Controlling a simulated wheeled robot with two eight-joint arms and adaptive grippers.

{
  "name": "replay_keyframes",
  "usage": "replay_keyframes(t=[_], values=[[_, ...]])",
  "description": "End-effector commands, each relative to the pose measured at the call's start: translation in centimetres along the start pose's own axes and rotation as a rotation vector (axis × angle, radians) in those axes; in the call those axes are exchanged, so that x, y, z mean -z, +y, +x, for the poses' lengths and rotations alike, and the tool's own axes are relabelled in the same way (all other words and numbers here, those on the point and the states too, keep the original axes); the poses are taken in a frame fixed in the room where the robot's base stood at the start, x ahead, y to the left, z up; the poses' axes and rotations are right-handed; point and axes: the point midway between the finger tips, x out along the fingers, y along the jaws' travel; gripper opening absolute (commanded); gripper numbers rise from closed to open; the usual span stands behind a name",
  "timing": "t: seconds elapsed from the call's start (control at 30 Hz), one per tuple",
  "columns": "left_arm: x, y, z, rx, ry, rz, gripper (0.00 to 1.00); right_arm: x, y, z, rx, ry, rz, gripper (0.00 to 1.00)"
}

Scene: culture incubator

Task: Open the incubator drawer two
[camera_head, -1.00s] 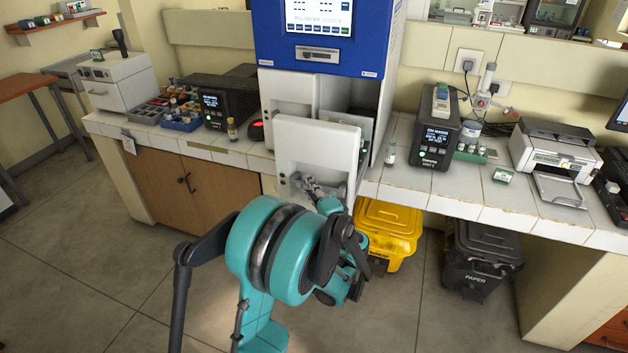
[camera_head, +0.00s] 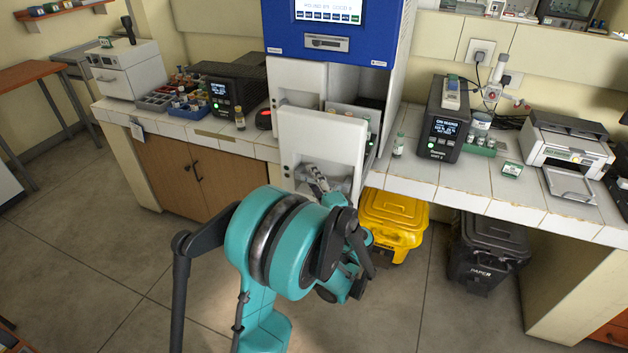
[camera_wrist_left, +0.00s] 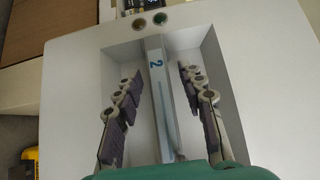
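The incubator (camera_head: 340,32) has a blue upper part with a screen and white drawers below. Drawer two (camera_head: 322,138) stands pulled out from the body, and part of its inside shows behind the white front. In the left wrist view, its upright handle (camera_wrist_left: 160,95), marked "2", runs down the middle of a recess. My left gripper (camera_head: 322,183) is at this recess, partly hidden by my arm. In the left wrist view, its fingers (camera_wrist_left: 160,120) are wide apart, one on each side of the handle, with gaps to it. My right gripper is not in view.
Another white drawer front (camera_head: 297,83) sits behind and above drawer two. A yellow bin (camera_head: 394,217) and a black bin (camera_head: 488,247) stand under the bench at right. A small vial (camera_head: 399,145) stands on the bench right of the drawer. The floor in front is clear.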

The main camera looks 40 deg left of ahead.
Motion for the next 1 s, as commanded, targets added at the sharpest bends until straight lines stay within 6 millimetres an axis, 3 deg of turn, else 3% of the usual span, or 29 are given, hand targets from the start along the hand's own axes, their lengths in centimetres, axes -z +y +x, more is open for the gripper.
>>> replay_keyframes(t=[0.27, 0.7, 1.0], values=[[0.1, 0.0, -1.4, 0.000, 0.004, 0.000, 0.40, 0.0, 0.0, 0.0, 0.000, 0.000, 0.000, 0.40], [0.1, 0.0, -10.3, 0.000, 0.004, 0.000, 0.40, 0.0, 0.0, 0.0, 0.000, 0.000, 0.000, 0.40], [0.0, 0.0, -12.1, 0.000, 0.000, 0.000, 0.40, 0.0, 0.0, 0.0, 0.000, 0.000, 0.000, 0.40]])
